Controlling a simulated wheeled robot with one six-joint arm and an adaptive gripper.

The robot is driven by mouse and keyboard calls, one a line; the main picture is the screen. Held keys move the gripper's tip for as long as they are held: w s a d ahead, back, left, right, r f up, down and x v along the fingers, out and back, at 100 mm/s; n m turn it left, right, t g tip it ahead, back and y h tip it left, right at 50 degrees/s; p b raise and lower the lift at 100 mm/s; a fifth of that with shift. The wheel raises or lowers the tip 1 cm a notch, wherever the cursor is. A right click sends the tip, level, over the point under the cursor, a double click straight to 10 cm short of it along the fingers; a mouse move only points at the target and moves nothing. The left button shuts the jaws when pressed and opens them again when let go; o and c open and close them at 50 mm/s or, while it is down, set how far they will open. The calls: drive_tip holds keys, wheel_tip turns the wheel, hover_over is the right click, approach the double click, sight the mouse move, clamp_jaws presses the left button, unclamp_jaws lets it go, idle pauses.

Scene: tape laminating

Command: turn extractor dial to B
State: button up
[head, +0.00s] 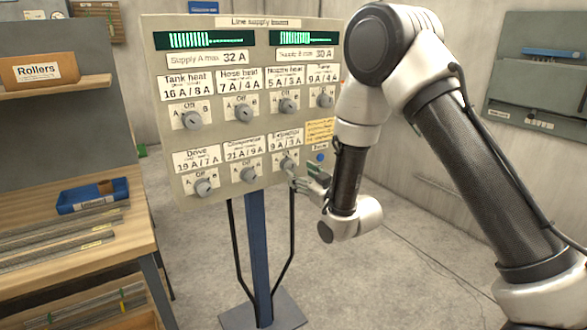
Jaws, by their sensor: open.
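The line supply board (225,130) stands on a blue post, with two rows of grey dials marked A, Off and B. The extractor dial (287,163) is the rightmost dial of the lower row, under a label reading about 9 A / 3 A. Its pointer is too small to read. My gripper (299,180) is open just below and right of this dial, close to the board's lower edge. I cannot tell whether it touches the dial. My arm comes in from the right, and its forearm hangs beside the board's right edge.
The compressor dial (248,174) is just left, and a blue button (320,157) is just right. Two green load displays (205,40) top the board. A wooden workbench (75,235) with a blue tray (92,196) stands at left. The floor around the post is clear.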

sight(292, 169)
drive_tip(key=x, duration=0.6)
drive_tip(key=shift+w+a, duration=0.15)
drive_tip(key=c, duration=1.1)
